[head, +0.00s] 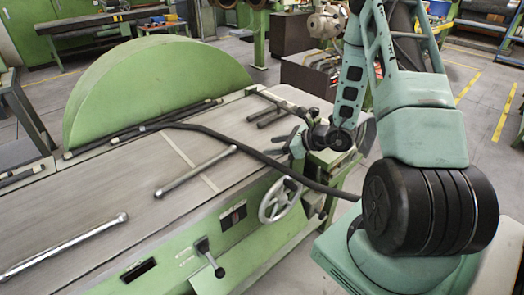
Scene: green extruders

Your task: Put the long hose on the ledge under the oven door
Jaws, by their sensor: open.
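A long black hose (235,143) lies across the grey top of a green machine. It runs from beside the big green half-disc to the right, past the handwheel, and over the machine's right edge, where my arm's base hides its end. My gripper (285,146) is at the machine's right end, close to the hose. It is small and dark here; its jaws are open, and whether they touch the hose cannot be told. No oven door or ledge under one can be made out in this view.
The machine top (100,200) also bears metal bars (195,172) and short dark rods (268,117). A handwheel (280,200) and a lever (208,255) stick out of its front. Dark boxes (310,72) stand behind. Grey floor (490,90) with yellow lines is open at the right.

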